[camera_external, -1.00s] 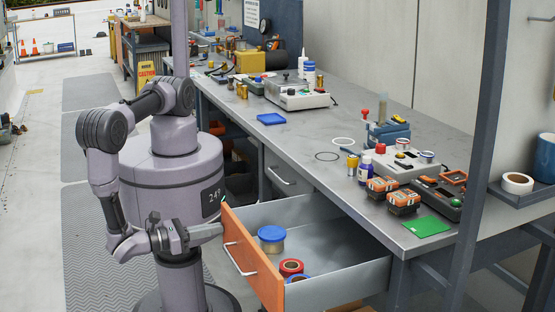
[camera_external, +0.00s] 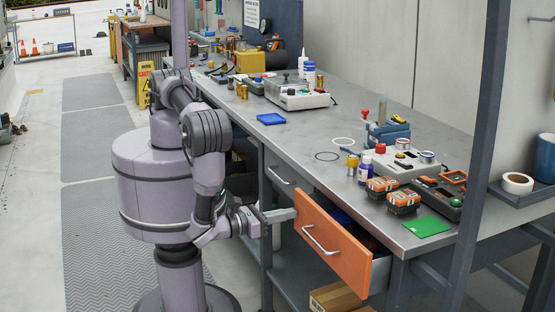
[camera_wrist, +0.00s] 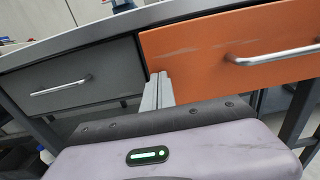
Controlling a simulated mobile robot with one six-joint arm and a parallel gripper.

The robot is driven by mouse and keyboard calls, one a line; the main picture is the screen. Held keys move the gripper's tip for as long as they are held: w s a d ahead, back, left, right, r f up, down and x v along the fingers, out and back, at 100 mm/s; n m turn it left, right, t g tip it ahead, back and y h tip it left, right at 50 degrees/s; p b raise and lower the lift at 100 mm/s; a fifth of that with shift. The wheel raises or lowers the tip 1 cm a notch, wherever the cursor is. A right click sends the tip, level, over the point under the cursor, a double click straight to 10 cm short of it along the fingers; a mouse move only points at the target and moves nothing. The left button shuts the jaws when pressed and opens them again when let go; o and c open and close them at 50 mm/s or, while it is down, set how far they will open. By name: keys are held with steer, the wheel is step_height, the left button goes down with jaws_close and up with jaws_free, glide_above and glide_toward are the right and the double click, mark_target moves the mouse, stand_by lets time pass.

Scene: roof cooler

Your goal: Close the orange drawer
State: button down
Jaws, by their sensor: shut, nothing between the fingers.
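In the wrist view the shut fingers (camera_wrist: 157,92) point at the left end of the orange front (camera_wrist: 220,48), beside a closed grey drawer (camera_wrist: 72,86).
The workbench top (camera_external: 300,140) carries tools and containers, with a green card (camera_external: 427,226) near its front edge. A cardboard box (camera_external: 336,298) lies below the drawer. The grey mat (camera_external: 95,200) on the floor at left is clear.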

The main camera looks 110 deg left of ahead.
steer(key=x, duration=0.7)
steer(key=shift+w+a, duration=0.2)
steer(key=shift+w, duration=0.1)
steer(key=shift+w+r, duration=0.15)
steer(key=shift+r, duration=0.1)
steer(key=p+v, duration=0.2)
steer(key=v, duration=1.2)
steer(key=a+r+n+g, duration=0.2)
steer(key=r+n+g, duration=0.45)
steer(key=r, duration=0.35)
steer(key=a+r+n+g, duration=0.3)
steer(key=r+n+g, duration=0.35)
steer(key=r, duration=0.25)
steer(key=s+a+r+n+t+h, duration=0.1)
steer(key=s+r+n+t+h, duration=0.2)
steer(key=r, duration=0.6)
steer(key=s+a+r+n+t+h, duration=0.2)
steer(key=s+r+n+h, duration=0.3)
steer(key=r, duration=0.5)
steer(key=n+t+h, duration=0.1)
steer(key=h, duration=0.1)
steer(key=shift+s+a+n+h, duration=0.2)
steer(key=shift+s+n+h, duration=0.1)
steer(key=shift+s+h, duration=0.1)
